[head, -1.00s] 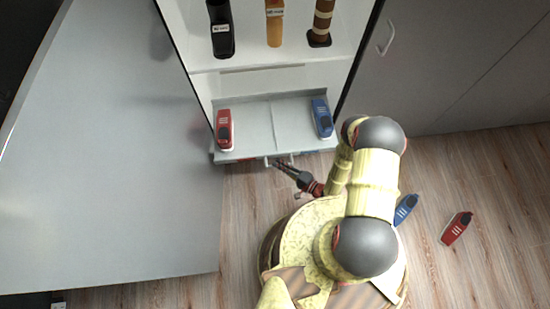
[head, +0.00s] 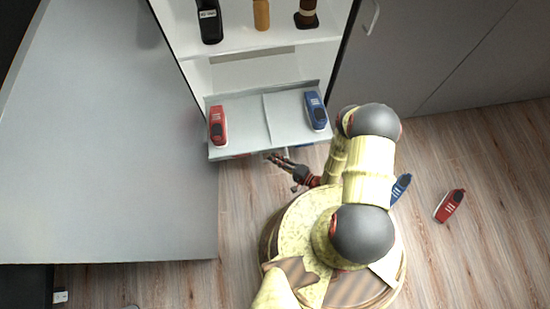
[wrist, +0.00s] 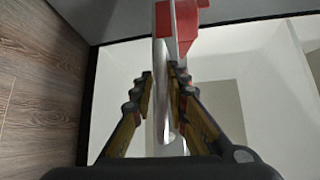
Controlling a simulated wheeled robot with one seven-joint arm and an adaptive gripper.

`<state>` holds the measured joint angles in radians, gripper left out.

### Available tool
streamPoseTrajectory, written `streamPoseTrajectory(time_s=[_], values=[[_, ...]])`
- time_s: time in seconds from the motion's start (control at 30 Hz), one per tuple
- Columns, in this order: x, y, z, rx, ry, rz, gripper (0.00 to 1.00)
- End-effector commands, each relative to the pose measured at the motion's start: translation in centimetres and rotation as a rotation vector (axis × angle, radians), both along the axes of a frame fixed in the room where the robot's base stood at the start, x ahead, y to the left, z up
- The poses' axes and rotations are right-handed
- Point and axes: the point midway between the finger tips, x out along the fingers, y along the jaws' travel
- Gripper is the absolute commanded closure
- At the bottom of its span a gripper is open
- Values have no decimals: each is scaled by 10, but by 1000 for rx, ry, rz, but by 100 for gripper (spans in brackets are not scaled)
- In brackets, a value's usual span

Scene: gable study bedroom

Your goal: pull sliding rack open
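The sliding rack (head: 240,112) is a pale grey tray low in the white cabinet, partly out past the cabinet front. A red bottle-like item (head: 218,126) stands at its left and a blue one (head: 316,111) at its right. My gripper (head: 270,158) is at the rack's front, at its handle (head: 286,153). In the wrist view my gripper (wrist: 161,78) has its fingers close on both sides of the pale handle bar (wrist: 161,108), shut on it. A red-and-white item (wrist: 176,28) shows beyond the fingertips.
A large grey tabletop (head: 110,150) lies to the left. A blue item (head: 400,188) and a red item (head: 449,205) lie on the wood floor right of my base. Grey cabinet doors (head: 430,60) are at the right. An upper shelf (head: 240,45) holds bottles.

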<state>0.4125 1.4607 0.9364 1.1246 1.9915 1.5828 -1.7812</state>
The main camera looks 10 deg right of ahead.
Motion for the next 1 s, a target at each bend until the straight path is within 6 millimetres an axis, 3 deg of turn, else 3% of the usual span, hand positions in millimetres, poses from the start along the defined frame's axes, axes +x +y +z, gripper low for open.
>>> streamPoseTrajectory(time_s=[0.17,0.57,0.83,0.87,1.0], values=[[0,0,0,2,0,1,72],[0,0,5,2,-1,1,72],[2,-1,36,2,-5,1,72],[2,0,41,3,-5,0,69],[3,-1,64,5,-11,0,39]])
